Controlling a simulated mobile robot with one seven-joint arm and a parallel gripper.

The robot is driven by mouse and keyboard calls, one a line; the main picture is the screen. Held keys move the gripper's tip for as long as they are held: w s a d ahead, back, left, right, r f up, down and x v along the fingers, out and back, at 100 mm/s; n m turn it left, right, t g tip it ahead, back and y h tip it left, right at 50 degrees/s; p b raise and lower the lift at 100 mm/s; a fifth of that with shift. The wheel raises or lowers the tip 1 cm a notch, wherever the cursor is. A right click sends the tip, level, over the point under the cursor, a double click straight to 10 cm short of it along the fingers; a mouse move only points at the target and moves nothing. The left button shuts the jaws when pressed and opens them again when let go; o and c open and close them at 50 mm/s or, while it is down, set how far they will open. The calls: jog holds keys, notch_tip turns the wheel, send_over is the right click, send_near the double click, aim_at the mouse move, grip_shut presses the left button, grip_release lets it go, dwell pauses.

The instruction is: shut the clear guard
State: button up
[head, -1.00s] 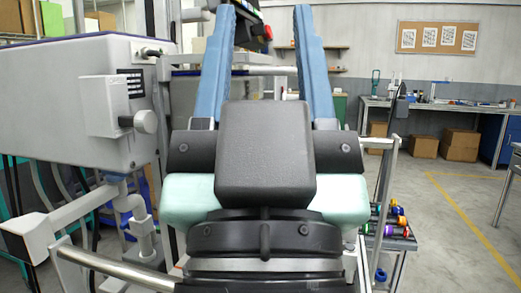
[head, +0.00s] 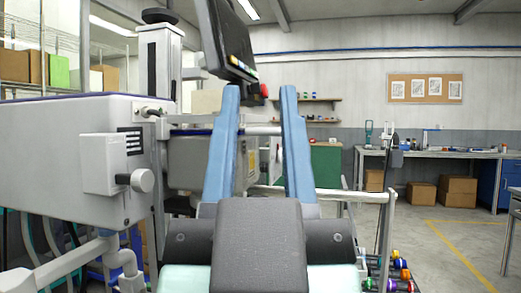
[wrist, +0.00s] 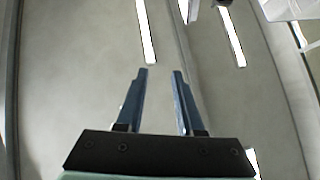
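My gripper (head: 260,110) stands in front of the head camera with its two blue fingers pointing up. The fingers are apart with nothing between them. In the wrist view my gripper (wrist: 162,72) is also open and empty, facing the ceiling and its lights. A large grey-white machine (head: 70,160) with a knob stands close on the left, apart from the fingers. I cannot make out the clear guard for certain in either view.
A dark monitor (head: 228,40) hangs above and behind the fingers. A metal rail frame (head: 375,197) and a rack of colourful reels (head: 392,268) are at the right. A workbench (head: 430,152) and cardboard boxes (head: 457,191) stand farther back. The floor at right is open.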

jog(key=shift+w+r+p, duration=0.25)
jog(key=shift+r+p, duration=0.2)
jog(key=shift+p, duration=0.2)
jog(key=shift+c, duration=1.1)
jog(key=w+r+g+p, duration=0.1)
jog(key=w+p, duration=0.1)
jog(key=p, duration=0.4)
jog(key=w+r+m+g+h+p, duration=0.1)
jog(key=w+r+g+p, duration=0.1)
jog(key=p, duration=0.5)
jog(key=shift+w+r+m+g, duration=0.15)
jog(key=shift+r+m+g, duration=0.05)
jog(key=shift+m+g, duration=0.1)
grip_shut()
notch_tip(320, 180, up, 4)
jog(key=s+d+m+g+h+p, duration=0.25)
jog(key=g+p, duration=0.65)
jog(key=p, duration=2.2)
jog(key=shift+m, duration=0.35)
jog(key=shift+w+d+f, duration=0.1)
jog(key=shift+w+f, duration=1.1)
jog(key=shift+w, duration=0.5)
jog(key=shift+w+d+f, duration=0.1)
jog(key=shift+w+f, duration=1.1)
jog(key=shift+w, duration=0.55)
jog(key=shift+w+d+f, duration=0.1)
jog(key=shift+w+f, duration=1.1)
jog(key=shift+w, duration=0.5)
